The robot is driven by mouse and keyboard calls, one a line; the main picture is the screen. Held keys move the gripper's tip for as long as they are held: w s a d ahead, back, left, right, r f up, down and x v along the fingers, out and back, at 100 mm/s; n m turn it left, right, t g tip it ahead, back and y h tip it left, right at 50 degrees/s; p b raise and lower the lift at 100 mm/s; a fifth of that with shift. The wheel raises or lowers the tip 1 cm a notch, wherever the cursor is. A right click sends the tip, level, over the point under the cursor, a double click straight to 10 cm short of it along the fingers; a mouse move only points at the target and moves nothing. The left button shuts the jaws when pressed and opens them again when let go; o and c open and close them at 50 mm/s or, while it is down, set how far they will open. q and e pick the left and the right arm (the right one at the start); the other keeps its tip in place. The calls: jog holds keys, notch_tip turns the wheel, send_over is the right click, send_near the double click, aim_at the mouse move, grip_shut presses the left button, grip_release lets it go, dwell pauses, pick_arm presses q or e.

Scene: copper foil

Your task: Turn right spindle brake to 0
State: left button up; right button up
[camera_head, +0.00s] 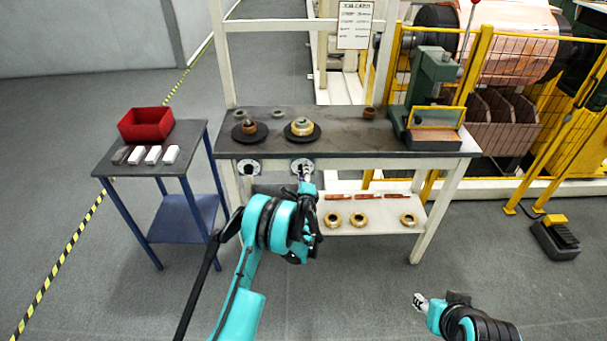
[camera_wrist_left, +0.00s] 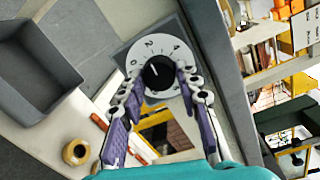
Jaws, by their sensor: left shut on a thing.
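The right spindle brake is a black knob (camera_wrist_left: 159,73) on a round white dial (camera_wrist_left: 172,46) with numbers, including 0 and 2. Its pale pointer mark seems to lie near the low numbers, but the exact reading is unclear. In the head view the right dial (camera_head: 302,163) sits on the bench's front edge. My left gripper (camera_head: 305,175) is at this dial, and its fingers (camera_wrist_left: 157,80) are closed on both sides of the knob. My right gripper (camera_head: 419,301) is away at the lower right, touching nothing; its finger opening is too small to judge.
The left dial (camera_head: 248,167) is beside the right one. The bench (camera_head: 345,146) carries spindles and a green machine (camera_head: 432,85). The lower shelf (camera_head: 375,227) holds brass rings and red-handled tools. A side table (camera_head: 110,168) with a red bin (camera_head: 146,124) stands left. Open floor lies in front.

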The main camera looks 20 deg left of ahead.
pick_arm(q)
jog(key=shift+a+r+n+h, duration=0.1)
jog(key=shift+n+h, duration=0.15)
jog(key=shift+n, duration=2.15)
jog(key=shift+a+n+h, duration=0.1)
jog(key=shift+n+h, duration=0.15)
jog(key=shift+n, duration=2.15)
jog(key=o, duration=1.2)
jog(key=shift+c, duration=0.2)
jog(key=shift+s+d, duration=0.1)
jog(key=shift+s, duration=0.05)
jog(key=v, duration=0.7)
jog(key=shift+s, duration=0.15)
